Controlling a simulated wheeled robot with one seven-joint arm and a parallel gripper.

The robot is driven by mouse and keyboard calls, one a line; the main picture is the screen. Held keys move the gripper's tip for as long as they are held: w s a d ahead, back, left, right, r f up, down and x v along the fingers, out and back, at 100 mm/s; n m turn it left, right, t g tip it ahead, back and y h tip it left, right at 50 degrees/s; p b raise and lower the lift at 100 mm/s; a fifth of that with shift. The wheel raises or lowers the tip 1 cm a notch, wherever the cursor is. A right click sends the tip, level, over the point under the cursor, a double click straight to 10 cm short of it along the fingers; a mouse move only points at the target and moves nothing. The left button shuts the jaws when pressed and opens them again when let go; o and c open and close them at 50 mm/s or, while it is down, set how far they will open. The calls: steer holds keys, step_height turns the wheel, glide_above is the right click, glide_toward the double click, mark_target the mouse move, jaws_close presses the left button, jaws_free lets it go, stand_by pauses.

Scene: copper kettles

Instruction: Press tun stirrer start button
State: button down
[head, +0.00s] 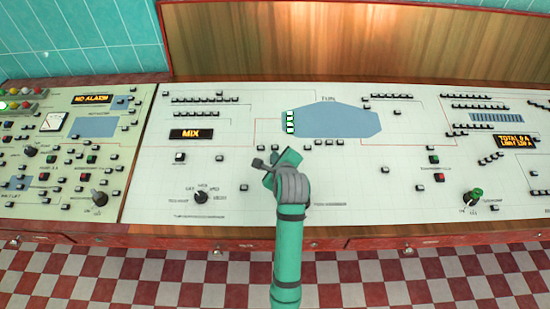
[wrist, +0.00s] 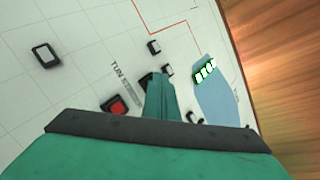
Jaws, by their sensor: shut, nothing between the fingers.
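My gripper (head: 262,164) hangs over the middle of the white control panel (head: 230,130), just below and left of the blue tun shape (head: 340,122). In the wrist view its teal finger (wrist: 162,97) is shut and empty. A label starting with "TUN" (wrist: 118,72) is printed beside it; the rest is hard to read. A red button in a black frame (wrist: 116,106) lies left of the finger. A dark button edge (wrist: 146,80) shows right against the finger, mostly hidden, so its colour cannot be told. I cannot tell whether the finger touches it.
Small black-framed switches lie around the finger, one at the upper left (wrist: 45,55). A MIX display (head: 190,134) and a black knob (head: 201,196) are on the left. Green (head: 434,159) and red (head: 439,177) buttons sit at the right. A wooden backboard (head: 350,45) rises behind the panel.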

steer(key=shift+r, duration=0.15)
steer(key=shift+s+r, duration=0.15)
steer(key=shift+r, duration=0.5)
steer(key=r, duration=0.2)
steer(key=s+r, duration=0.1)
steer(key=r, duration=0.2)
steer(key=shift+f, duration=0.1)
stand_by(0.8)
